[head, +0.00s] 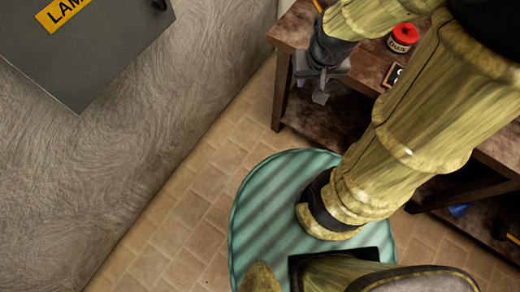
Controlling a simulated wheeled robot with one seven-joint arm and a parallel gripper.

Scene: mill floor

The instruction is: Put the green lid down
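I see no green lid in the head view. My gripper (321,88) points down at the left end of a worn wooden workbench (290,31), near its front edge. The grey fingers are small and partly hidden by my own wrist, so I cannot tell whether they are apart or hold something. A jar with a red lid (404,34) stands on the bench top, to the right of my gripper. My arm covers much of the bench.
A small dark framed sign (392,75) stands by the jar. The bench has a lower shelf (330,112). A blue item (459,210) lies low at the right. A grey box with a yellow label (85,45) is on the left wall. Tiled floor (190,225) is clear along the wall.

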